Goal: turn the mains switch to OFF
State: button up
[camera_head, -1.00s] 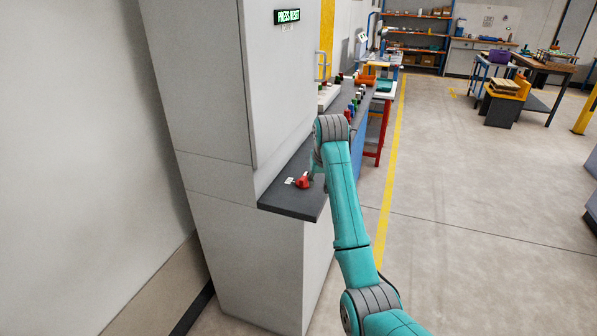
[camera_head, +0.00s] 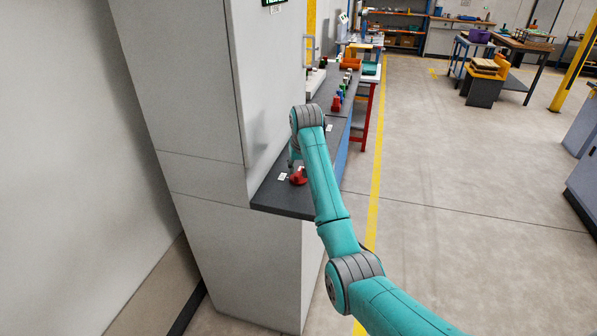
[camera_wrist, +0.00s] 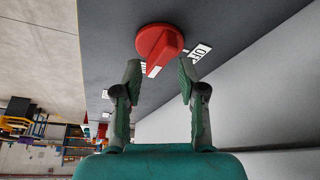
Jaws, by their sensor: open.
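The mains switch is a red rotary knob (camera_head: 298,176) on the dark panel top near the cabinet. In the wrist view the red knob (camera_wrist: 158,44) lies just beyond the fingertips, with a white mark on its edge facing my gripper. A white label with black letters (camera_wrist: 201,53) is right of the knob, beside the right fingertip; I cannot read it surely. My gripper (camera_wrist: 160,75) is open, with one finger toward each side of the knob and no clear contact. In the head view my arm hides most of my gripper.
A tall grey cabinet (camera_head: 180,90) stands directly left of the panel. Several coloured controls, including a red one (camera_head: 336,104), sit farther along the dark top. A red-legged table (camera_head: 367,115) stands beyond. Open floor (camera_head: 450,180) lies to the right.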

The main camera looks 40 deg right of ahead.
aim_at(299, 171)
jog(key=shift+x, duration=1.45)
grip_shut()
jog(key=shift+d+n, duration=0.1)
jog(key=shift+n, duration=0.2)
jog(key=n+y, duration=0.1)
jog(key=n, duration=0.1)
jog(key=shift+d+n, duration=0.1)
jog(key=shift+n, duration=0.3)
jog(key=n+y, duration=0.1)
jog(key=n, duration=0.2)
jog(key=shift+n+y, duration=0.3)
jog(key=n+y, duration=0.1)
jog(key=n, duration=0.4)
jog(key=shift+d+y, duration=0.1)
jog(key=shift+y, duration=0.3)
jog(key=shift+n+g, duration=0.3)
jog(key=shift+n, duration=0.1)
